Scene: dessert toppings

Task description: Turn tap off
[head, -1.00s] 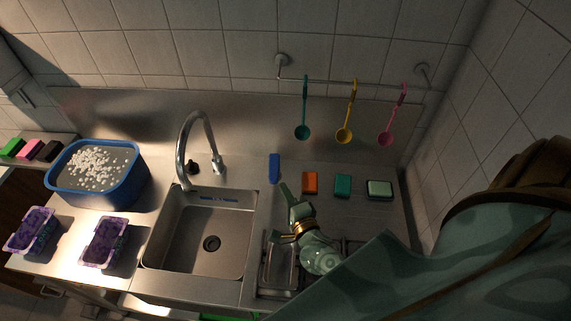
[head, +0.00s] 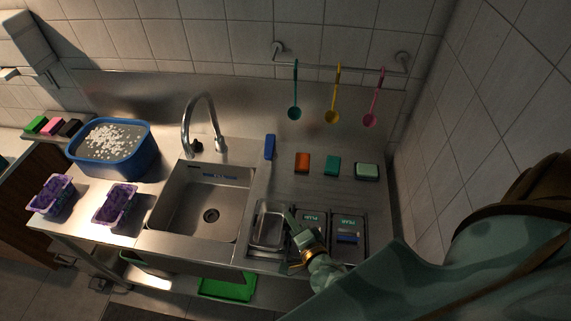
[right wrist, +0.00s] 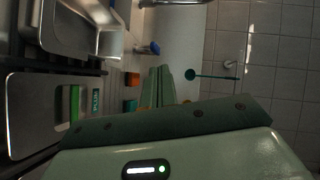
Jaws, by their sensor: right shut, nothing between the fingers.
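The tap (head: 187,122) is a curved silver spout with its base (head: 219,143) behind the sink (head: 205,215). A small dark knob (head: 195,147) stands beside the base. I see no clear stream of water in the sink. My right gripper (head: 290,213) is shut and empty, over the small metal tray right of the sink and well apart from the tap. Its closed fingers (right wrist: 158,84) also show in the right wrist view. My left gripper is out of view.
A blue tub (head: 146,160) of white pieces and two purple containers (head: 116,204) stand left of the sink. A blue object (head: 270,147) and several coloured blocks (head: 302,162) lie at the back right. Three ladles (head: 332,114) hang from a wall rail. A metal tray (head: 268,228) lies right of the sink.

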